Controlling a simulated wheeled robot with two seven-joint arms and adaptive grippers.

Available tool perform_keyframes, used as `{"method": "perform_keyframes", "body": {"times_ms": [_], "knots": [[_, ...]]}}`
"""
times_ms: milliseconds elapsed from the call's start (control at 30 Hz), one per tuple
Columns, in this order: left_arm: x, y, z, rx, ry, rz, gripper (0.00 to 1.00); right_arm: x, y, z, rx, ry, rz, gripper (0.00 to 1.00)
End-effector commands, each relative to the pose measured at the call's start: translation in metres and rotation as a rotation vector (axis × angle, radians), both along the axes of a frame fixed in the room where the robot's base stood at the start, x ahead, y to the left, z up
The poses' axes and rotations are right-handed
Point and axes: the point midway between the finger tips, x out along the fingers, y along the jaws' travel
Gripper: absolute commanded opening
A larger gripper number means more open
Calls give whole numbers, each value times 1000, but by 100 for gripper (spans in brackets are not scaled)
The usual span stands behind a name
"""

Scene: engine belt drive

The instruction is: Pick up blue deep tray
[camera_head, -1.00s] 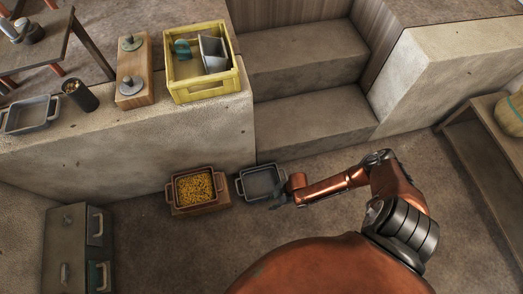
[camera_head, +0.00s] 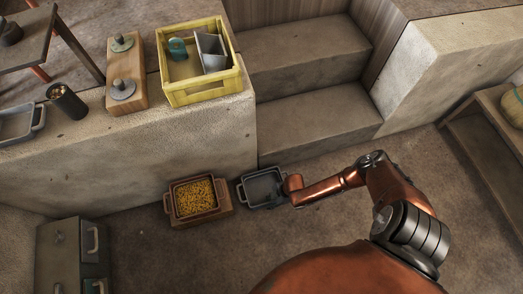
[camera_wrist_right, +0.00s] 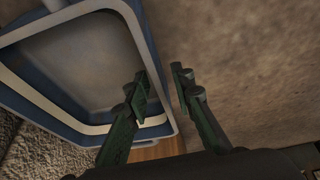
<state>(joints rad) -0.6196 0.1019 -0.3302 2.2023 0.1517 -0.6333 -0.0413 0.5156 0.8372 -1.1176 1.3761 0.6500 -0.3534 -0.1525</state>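The blue deep tray looks blue-grey in the head view (camera_head: 262,190), standing on the floor at the foot of the steps. In the right wrist view it is blue with a pale rim (camera_wrist_right: 70,113), and its inside looks empty. My right gripper (camera_wrist_right: 160,78) is open at the tray's right-hand side. One finger lies over the tray's rim and the other is outside it, with a gap between them. I cannot tell whether either finger touches the wall. In the head view the fingers are hard to make out. My left gripper is not in view.
A tray of yellow pieces (camera_head: 194,196) stands on a brown base left of the blue tray. A yellow crate (camera_head: 205,94), a wooden block with knobs (camera_head: 126,82), a dark cup (camera_head: 66,101) and another grey tray (camera_head: 36,121) are on the ledge. Floor to the right is open.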

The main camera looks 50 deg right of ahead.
Motion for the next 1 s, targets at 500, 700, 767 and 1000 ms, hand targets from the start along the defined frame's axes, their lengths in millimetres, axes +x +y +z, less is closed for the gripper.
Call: {"method": "perform_keyframes", "body": {"times_ms": [500, 700, 767, 1000], "knots": [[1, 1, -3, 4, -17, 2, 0, 2, 2, -3, 0, -2, 1, 11], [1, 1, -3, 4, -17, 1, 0, 2, 1, -3, 0, -2, 1, 0], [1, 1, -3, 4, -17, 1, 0, 2, 1, -3, 0, -2, 1, 0], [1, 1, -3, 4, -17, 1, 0, 2, 1, -3, 0, -2, 0, 0]]}}
